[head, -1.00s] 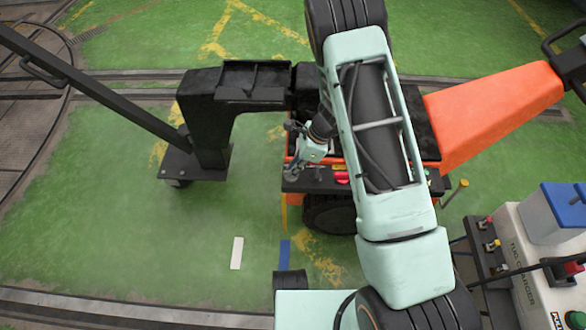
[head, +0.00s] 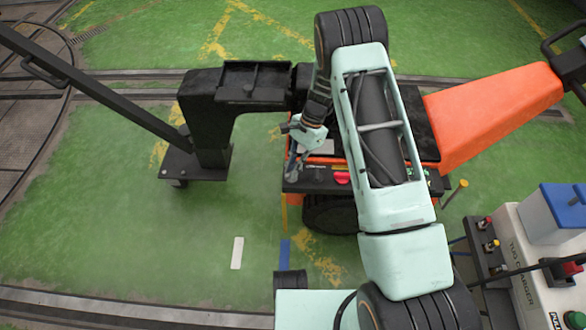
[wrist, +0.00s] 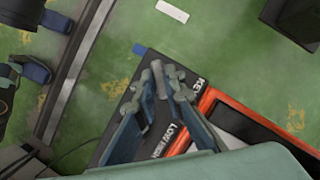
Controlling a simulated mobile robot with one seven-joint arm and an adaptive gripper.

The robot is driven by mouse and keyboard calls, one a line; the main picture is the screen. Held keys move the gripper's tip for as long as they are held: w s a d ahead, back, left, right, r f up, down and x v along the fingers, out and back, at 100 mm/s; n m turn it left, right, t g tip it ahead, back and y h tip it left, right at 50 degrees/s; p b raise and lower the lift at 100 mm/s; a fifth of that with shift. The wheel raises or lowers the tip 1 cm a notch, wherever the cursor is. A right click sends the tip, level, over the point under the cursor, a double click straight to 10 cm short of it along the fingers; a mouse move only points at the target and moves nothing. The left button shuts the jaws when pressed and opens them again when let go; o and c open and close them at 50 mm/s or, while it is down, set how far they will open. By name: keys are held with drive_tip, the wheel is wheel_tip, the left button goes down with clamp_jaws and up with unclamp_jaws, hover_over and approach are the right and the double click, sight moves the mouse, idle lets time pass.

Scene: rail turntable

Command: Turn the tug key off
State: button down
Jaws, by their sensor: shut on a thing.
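The orange and black tug (head: 498,115) stands in the middle of the head view, partly hidden by my arm. Its black control panel (head: 318,186) faces the near side, with a red button (head: 342,178) on it. My gripper (head: 291,176) is at the left end of this panel. In the wrist view, the fingertips (wrist: 159,76) are closed around a small grey piece, the tug key (wrist: 158,84), beside a white "KEY" label (wrist: 198,84). The fingers hide most of the key, so I cannot tell its angle.
A black post with an arm (head: 208,125) stands left of the tug. A white charger (head: 530,255) with a blue-lidded box (head: 560,212) stands at the lower right. The green floor left of the panel is open, with a white strip (head: 237,253) on it.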

drive_tip(key=n, duration=0.2)
drive_tip(key=n+g+h+b, duration=0.1)
drive_tip(key=n, duration=0.1)
drive_tip(key=shift+w+a+n+h, duration=0.1)
drive_tip(key=shift+w+n+h, duration=0.05)
drive_tip(key=shift+n+h, duration=0.15)
drive_tip(key=shift+n+h+b, duration=0.3)
drive_tip(key=shift+n+h, duration=0.5)
drive_tip(key=shift+n, duration=1.4)
drive_tip(key=c, duration=2)
unclamp_jaws()
drive_tip(key=shift+a, duration=0.1)
drive_tip(key=v, duration=1.2)
drive_tip(key=shift+w+f, duration=0.1)
drive_tip(key=shift+w, duration=0.1)
